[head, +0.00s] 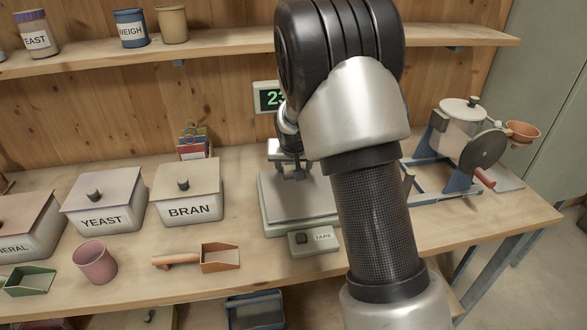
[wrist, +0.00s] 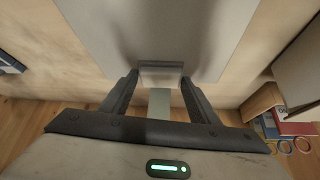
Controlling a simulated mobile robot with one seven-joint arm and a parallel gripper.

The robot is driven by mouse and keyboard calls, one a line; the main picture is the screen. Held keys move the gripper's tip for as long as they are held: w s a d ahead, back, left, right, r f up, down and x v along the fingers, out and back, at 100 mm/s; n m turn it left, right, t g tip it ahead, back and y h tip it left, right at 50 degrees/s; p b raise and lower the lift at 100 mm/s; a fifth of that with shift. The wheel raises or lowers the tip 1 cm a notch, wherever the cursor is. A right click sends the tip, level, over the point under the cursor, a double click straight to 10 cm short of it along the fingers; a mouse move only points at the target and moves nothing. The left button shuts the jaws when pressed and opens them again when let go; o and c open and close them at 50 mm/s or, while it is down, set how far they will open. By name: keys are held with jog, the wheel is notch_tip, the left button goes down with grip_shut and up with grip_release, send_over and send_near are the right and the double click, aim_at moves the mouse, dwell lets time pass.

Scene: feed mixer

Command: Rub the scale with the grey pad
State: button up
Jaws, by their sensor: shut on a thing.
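The scale stands on the bench in the middle of the head view, with a flat grey weighing plate (head: 315,205), a front TARE panel (head: 315,238) and a lit green display (head: 267,97) behind. My gripper (head: 293,174) is over the rear part of the plate, pointing down. In the wrist view my gripper (wrist: 160,85) has its fingers closed on the sides of a small grey pad (wrist: 161,74). The plate (wrist: 160,30) fills the top of that view. I cannot tell whether the pad touches the plate. My arm hides the scale's right side.
Left of the scale are a BRAN bin (head: 188,194), a YEAST bin (head: 102,203), an orange scoop (head: 218,257) and a pink cup (head: 95,262). A hand-cranked mill (head: 462,135) stands right. A shelf (head: 225,45) runs above.

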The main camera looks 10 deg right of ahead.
jog(key=r, duration=0.1)
jog(key=r+p, duration=0.2)
jog(key=r, duration=0.1)
jog(key=shift+w, duration=0.35)
jog(key=shift+r+p, duration=1.1)
jog(key=shift+r, duration=0.95)
